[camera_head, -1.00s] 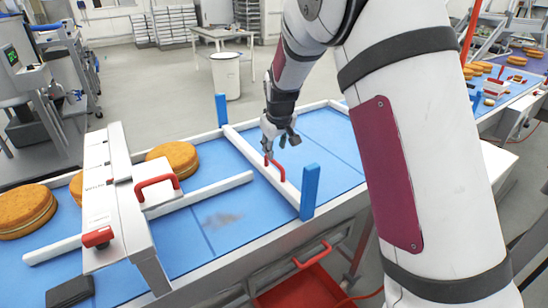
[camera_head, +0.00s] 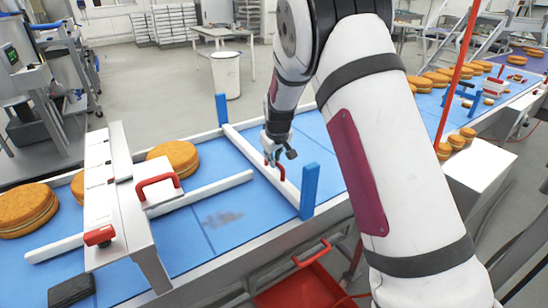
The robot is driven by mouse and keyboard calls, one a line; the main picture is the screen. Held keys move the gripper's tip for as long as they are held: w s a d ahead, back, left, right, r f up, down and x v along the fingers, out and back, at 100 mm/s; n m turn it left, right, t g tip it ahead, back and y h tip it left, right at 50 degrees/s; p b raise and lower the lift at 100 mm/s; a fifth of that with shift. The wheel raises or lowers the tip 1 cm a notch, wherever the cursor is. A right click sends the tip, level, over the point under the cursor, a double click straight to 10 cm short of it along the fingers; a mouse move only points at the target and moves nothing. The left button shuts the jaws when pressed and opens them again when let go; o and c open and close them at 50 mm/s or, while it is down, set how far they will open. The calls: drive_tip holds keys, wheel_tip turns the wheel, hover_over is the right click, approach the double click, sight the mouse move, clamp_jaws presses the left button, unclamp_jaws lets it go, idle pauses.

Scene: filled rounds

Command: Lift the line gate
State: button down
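The line gate (camera_head: 240,143) is a white bar lying low across the blue belt. It runs between two blue posts, a far post (camera_head: 222,109) and a near post (camera_head: 309,190). A small red handle (camera_head: 280,171) stands on the bar. My gripper (camera_head: 276,158) points down right at this handle, with its fingers overlapping the handle's top in the picture. The fingers are small and partly hidden, so I cannot tell whether they close on it.
A white bridge-like unit with a red handle (camera_head: 157,181) spans the belt at left. Filled rounds (camera_head: 174,158) sit by it. A white guide rail (camera_head: 205,193) and dark smear (camera_head: 222,218) lie before the gate. A red drawer (camera_head: 305,288) is below.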

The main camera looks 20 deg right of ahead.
wheel_tip(320, 180, up, 11)
idle(0.4)
drive_tip(key=shift+r, duration=0.1)
drive_tip(key=c, duration=1.6)
unclamp_jaws()
drive_tip(key=v, duration=1.1)
drive_tip(key=shift+s+r, duration=0.2)
drive_tip(key=shift+r, duration=0.15)
